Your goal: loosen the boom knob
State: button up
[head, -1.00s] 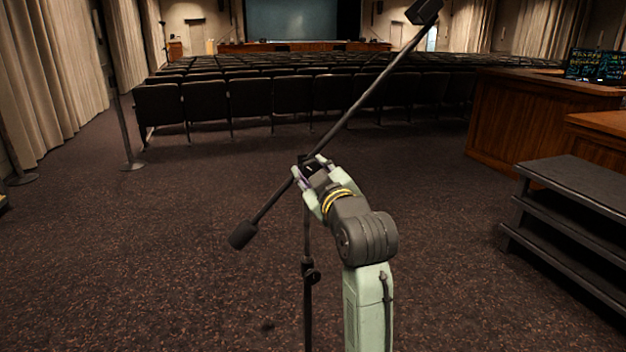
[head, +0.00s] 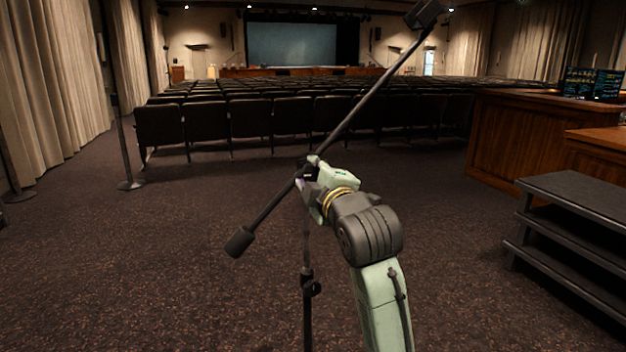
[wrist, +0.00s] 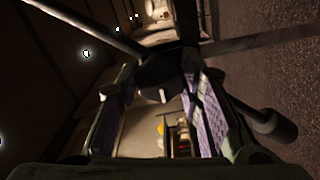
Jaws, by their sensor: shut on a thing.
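A black boom arm (head: 365,104) slants across the head view, from a dark block at upper right to a cylindrical counterweight (head: 239,242) at lower left. It crosses the top of a thin vertical stand (head: 307,325). My gripper (head: 307,172) is at that joint, shut on the boom knob. In the wrist view the dark round knob (wrist: 158,72), with a white mark on its face, sits between the purple-padded fingers. The counterweight (wrist: 272,124) shows at right there. In the head view my gripper mostly hides the knob.
A second, lower clamp (head: 312,287) sits on the stand. Black stepped shelves (head: 570,215) and wooden desks (head: 520,130) stand at right. Rows of dark seats (head: 290,117) lie beyond, and a post (head: 126,150) stands at left. The carpet around the stand is clear.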

dwell(0.3)
jog(key=o, duration=1.2)
jog(key=v, duration=1.2)
